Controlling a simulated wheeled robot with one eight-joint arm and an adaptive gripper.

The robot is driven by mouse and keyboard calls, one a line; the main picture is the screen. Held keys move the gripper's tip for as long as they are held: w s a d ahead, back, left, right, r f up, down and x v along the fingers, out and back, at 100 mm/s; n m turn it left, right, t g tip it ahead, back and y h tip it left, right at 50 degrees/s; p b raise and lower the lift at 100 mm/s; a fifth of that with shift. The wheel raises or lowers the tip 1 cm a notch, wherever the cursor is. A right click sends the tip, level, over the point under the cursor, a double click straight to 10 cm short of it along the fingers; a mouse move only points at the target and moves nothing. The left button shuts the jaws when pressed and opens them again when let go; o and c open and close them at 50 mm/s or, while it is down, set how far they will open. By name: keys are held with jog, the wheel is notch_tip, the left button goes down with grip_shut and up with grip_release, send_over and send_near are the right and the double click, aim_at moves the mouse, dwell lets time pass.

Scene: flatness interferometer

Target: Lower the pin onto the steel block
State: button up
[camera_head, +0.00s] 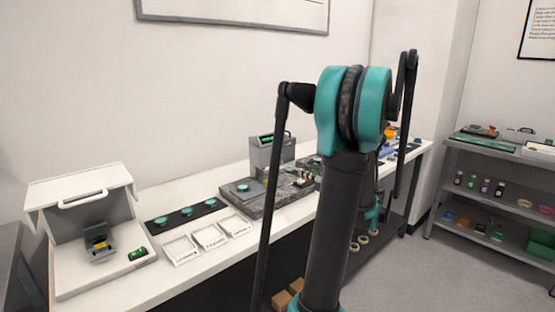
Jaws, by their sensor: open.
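A grey instrument with a green lit display (272,153) stands on the white bench. In front of it is a dark grey base plate (262,203), which carries a grey square stage with a teal disc (243,187). Small brassy and dark parts (303,180) sit at the plate's right side, partly cut off by my arm. I cannot make out the pin or the steel block among them; they are too small or hidden. My gripper is not visible; my own dark and teal arm fills the middle of the view and covers the bench behind it.
On the white bench (140,282), left of the base plate, are three white trays (209,237), a black strip with teal discs (163,222) and a white open-fronted box (66,275). A grey shelf unit (485,184) with bottles stands right. Grey floor lies between.

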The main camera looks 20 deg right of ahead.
aim_at(282, 159)
jog(key=x, duration=1.7)
jog(key=shift+a, duration=0.1)
jog(key=shift+c, duration=0.4)
jog(key=c, duration=1.1)
